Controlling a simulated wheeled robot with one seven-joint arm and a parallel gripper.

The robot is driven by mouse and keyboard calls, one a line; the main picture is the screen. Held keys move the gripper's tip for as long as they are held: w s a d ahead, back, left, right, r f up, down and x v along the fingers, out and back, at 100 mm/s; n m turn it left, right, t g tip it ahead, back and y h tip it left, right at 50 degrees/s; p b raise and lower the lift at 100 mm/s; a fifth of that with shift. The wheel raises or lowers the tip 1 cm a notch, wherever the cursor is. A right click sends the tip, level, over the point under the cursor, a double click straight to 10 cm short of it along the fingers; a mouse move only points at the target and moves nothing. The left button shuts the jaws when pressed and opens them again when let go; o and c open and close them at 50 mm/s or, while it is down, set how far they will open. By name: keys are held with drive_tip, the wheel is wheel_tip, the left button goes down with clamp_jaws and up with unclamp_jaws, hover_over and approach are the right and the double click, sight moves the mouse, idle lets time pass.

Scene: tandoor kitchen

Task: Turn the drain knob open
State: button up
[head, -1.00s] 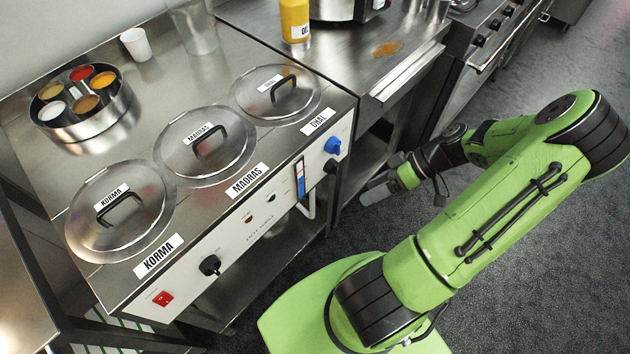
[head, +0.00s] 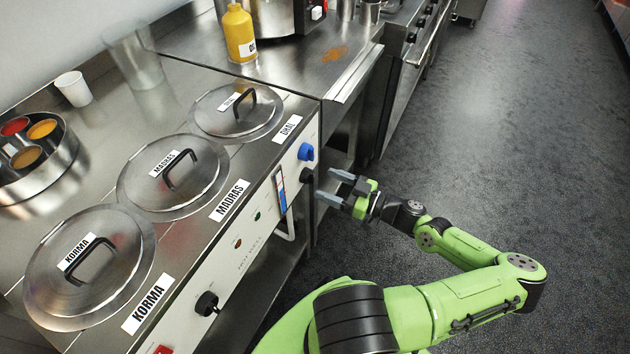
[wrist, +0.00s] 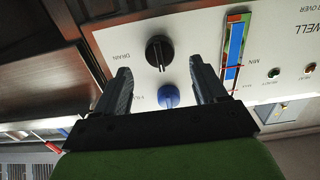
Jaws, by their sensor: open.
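The drain knob is black (wrist: 160,52), with the upside-down label DRAIN beside it in the wrist view. In the head view the black knob (head: 307,174) is at the right end of the front panel, below the blue knob (head: 306,152). My gripper (head: 334,187) is open and empty, its fingers pointing at the panel just in front of the drain knob. I see no contact with either knob.
The front panel (head: 222,254) also carries a red-and-blue gauge (head: 281,190), lamps and another black knob (head: 207,303). Several lidded wells sit on the counter above. The floor to the right (head: 480,130) is clear.

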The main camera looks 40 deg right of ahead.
sight(308, 177)
drive_tip(key=x, duration=0.5)
drive_tip(key=shift+s, duration=0.1)
drive_tip(key=c, duration=1.1)
